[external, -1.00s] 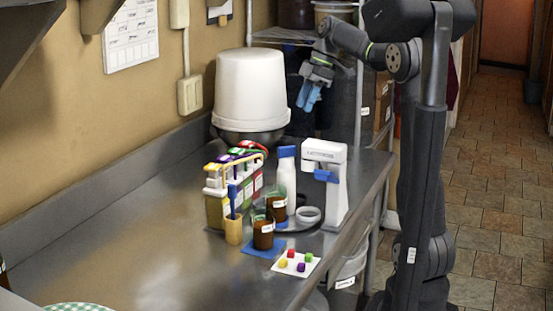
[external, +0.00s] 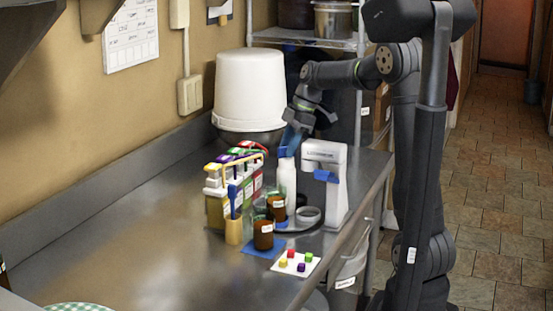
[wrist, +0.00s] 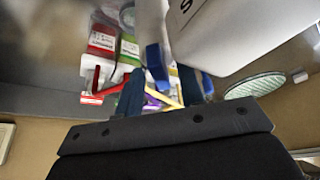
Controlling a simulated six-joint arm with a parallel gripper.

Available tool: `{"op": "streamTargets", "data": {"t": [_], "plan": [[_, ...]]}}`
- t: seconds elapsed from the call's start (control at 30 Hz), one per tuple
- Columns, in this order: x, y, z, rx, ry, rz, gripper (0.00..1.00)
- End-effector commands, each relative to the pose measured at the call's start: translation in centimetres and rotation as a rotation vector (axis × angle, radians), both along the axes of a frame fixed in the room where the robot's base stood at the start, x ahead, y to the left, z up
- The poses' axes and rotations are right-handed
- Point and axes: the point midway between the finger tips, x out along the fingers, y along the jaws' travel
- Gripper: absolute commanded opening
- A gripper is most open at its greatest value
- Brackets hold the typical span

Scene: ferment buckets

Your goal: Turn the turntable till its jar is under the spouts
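The turntable (external: 304,226) is a dark, low disc beside the white dispenser (external: 325,155). A brown jar (external: 276,208) with a white label and a white ring (external: 308,214) stand on or over it. The dispenser has a blue part under its head; separate spouts are too small to tell. A white bottle (external: 287,180) with a blue top stands at the disc's back. My gripper (external: 288,146) is just above this bottle. In the wrist view its blue fingers (wrist: 160,92) are apart, with a blue piece between or beyond them; contact cannot be told.
A rack of colour-capped bottles (external: 217,205) stands left. A second brown jar (external: 263,236) sits on a blue mat (external: 254,248), near a white card (external: 296,264) with coloured cubes. A white bucket (external: 250,90) stands behind.

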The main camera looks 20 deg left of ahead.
Motion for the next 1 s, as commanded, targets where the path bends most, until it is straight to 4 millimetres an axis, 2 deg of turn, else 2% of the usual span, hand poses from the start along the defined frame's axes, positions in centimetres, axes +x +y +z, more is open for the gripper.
{"op": "streamTargets", "data": {"t": [0.07, 0.2, 0.27, 0.67, 1.0], "plan": [[0.01, 0.00, 0.02, 0.000, 0.000, 0.000, 0.35], [0.02, 0.00, 0.04, 0.000, 0.000, 0.000, 0.08], [0.02, -0.01, 0.03, 0.000, 0.000, 0.000, 0.00], [0.02, -0.02, 0.07, 0.001, -0.001, -0.016, 0.00], [-0.07, -0.06, 0.04, 0.001, -0.001, -0.124, 0.00]]}}
